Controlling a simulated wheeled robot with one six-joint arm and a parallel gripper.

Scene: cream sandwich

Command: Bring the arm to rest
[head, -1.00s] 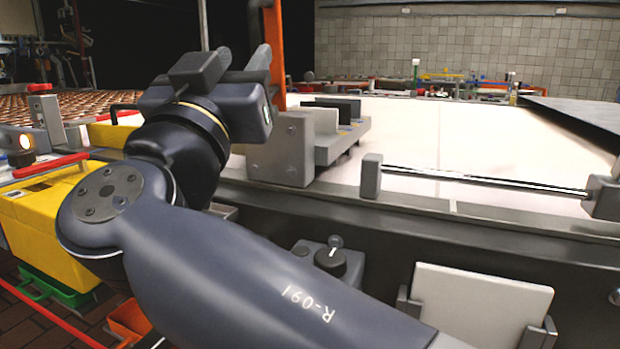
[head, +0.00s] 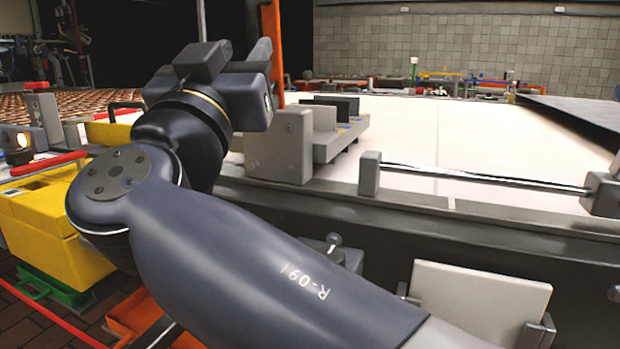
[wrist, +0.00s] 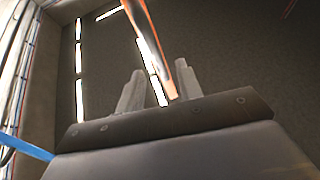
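My dark blue arm folds up at the left of the head view, with my gripper (head: 262,52) at its raised end, beside an orange post (head: 271,35). In the wrist view my gripper (wrist: 159,68) shows its two grey fingers standing apart, with nothing held between them. Part of the orange post (wrist: 155,50) shows beyond the fingers in that view. The wrist camera looks up at a dark ceiling with bright strip lights. In the head view the fingers are partly hidden by the wrist body.
A wide white surface (head: 480,150) fills the middle behind a metal rail (head: 480,178). A grey block fixture (head: 279,148) stands just right of my wrist. A yellow box (head: 60,225) and an orange bin (head: 135,318) sit at left, close to the arm. A pale panel (head: 480,305) leans at front.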

